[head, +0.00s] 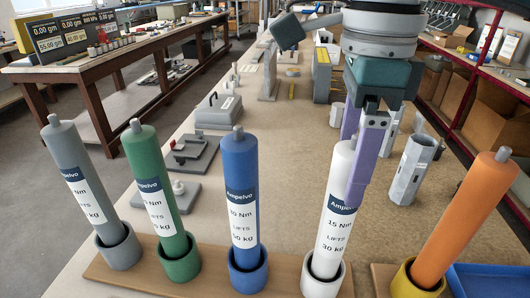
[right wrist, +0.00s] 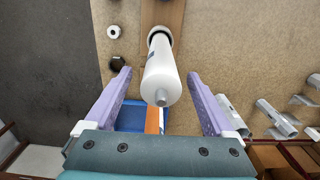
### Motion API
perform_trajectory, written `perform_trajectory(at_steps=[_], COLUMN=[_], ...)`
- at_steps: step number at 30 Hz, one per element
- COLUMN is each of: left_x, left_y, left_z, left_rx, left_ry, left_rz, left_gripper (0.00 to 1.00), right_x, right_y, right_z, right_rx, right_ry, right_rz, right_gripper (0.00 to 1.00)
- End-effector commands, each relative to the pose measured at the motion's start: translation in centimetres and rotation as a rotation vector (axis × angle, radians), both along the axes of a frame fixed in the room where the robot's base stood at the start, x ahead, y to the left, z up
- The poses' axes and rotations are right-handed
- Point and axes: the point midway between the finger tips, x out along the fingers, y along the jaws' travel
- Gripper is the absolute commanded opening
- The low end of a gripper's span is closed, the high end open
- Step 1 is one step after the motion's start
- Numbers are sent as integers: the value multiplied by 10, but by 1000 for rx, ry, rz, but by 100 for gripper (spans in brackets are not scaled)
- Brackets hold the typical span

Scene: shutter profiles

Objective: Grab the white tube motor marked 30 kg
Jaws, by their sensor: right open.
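The white tube motor (head: 334,212), labelled "Ampelvo 15 Nm LIFTS 30 kg", stands upright in a white cup, second from the right in the row. My right gripper (head: 353,168) is at its upper part, fingers pointing down. One purple finger covers part of the tube's right edge in the head view. In the right wrist view the white tube (right wrist: 161,75) shows between the two spread fingers of the right gripper (right wrist: 157,72), with a gap on each side. The right gripper is open and holds nothing. My left gripper is not in view.
Grey (head: 78,185), green (head: 157,185) and blue (head: 241,190) tubes stand in cups to the left. An orange tube (head: 465,215) stands to the right. Grey metal profiles (head: 410,170) stand behind, right of the gripper. A blue tray (head: 485,282) lies at the lower right.

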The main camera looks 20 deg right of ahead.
Motion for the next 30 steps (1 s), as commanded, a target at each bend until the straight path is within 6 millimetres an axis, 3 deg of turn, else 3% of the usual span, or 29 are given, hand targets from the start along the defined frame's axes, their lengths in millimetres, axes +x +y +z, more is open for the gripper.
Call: perform_trajectory(at_steps=[2, 6, 15, 30], left_x=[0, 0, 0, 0], left_y=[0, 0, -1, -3], left_z=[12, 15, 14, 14], left_rx=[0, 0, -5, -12], left_ry=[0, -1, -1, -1], left_rz=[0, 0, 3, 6], left_gripper=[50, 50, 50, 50], right_x=[-2, -1, 0, 0], right_y=[-1, 0, 0, 0], right_z=[-10, -31, -38, -37], right_rx=[-1, 1, 1, 1], right_ry=[9, 4, 0, 0], right_rz=[0, 1, 1, 1], right_gripper=[88, 88, 87, 31])
